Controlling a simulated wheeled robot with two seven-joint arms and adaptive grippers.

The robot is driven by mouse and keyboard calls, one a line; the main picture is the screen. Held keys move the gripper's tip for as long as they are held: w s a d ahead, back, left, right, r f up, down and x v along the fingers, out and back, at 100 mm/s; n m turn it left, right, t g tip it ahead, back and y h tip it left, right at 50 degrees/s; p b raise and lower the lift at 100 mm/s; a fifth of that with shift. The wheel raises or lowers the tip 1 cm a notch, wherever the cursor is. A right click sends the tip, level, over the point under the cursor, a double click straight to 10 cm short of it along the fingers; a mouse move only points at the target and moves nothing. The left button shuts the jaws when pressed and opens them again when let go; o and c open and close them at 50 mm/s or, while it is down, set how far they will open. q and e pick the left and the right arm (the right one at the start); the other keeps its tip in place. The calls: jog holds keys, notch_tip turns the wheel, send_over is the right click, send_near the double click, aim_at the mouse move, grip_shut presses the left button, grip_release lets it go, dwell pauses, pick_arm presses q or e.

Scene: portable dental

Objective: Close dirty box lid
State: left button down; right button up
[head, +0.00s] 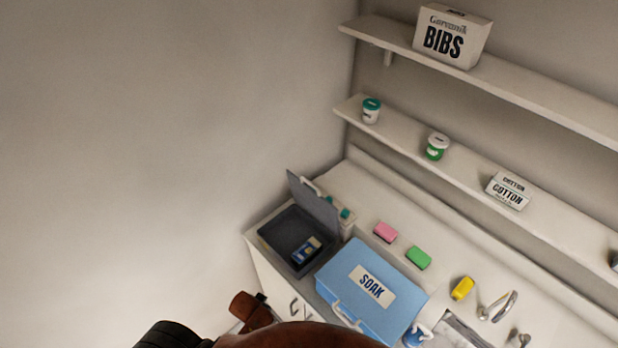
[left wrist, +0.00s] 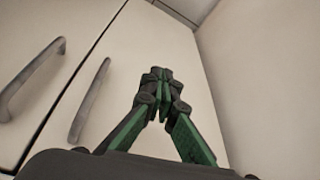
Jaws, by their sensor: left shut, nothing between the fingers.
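A dark grey box (head: 283,231) stands open on the left end of the counter, probably the dirty box, though I see no name on it. Its lid (head: 315,202) is raised along the back right side. A small blue and white packet (head: 306,250) lies inside. My left gripper (left wrist: 160,75) shows in the left wrist view, with its fingertips together and empty, in front of pale cabinet doors. It is not at the lid. In the head view only brown and black parts of my arm show at the bottom. My right gripper is not in view.
A closed blue box marked SOAK (head: 359,283) stands right beside the grey box. Pink (head: 385,232), green (head: 418,257) and yellow (head: 462,288) blocks lie behind and to the right. Cabinet handles (left wrist: 88,101) stick out near my left gripper. Shelves hang above the counter.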

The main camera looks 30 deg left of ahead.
pick_arm(q)
jog(key=w+d+r+m+t+h+p, duration=0.1)
jog(key=w+r, duration=0.9)
jog(key=r, duration=0.8)
jog(key=w+d+r+m+t+h+p, duration=0.15)
jog(key=w+r, duration=0.75)
jog(key=r, duration=0.9)
jog(key=w+r+m+t+p, duration=0.1)
jog(key=w+r+p, duration=0.1)
jog(key=w+r, duration=1.25)
jog(key=p, duration=0.3)
send_over(311, 188)
notch_tip(311, 188, down, 4)
jog(key=shift+w+a+f, duration=0.1)
jog(key=shift+w+f, duration=0.05)
jog(key=shift+f, duration=0.05)
jog(key=shift+s+f, duration=0.15)
jog(key=shift+s, duration=0.05)
jog(key=shift+w, duration=0.1)
jog(key=shift+a+f, duration=0.1)
jog(key=shift+a, duration=0.05)
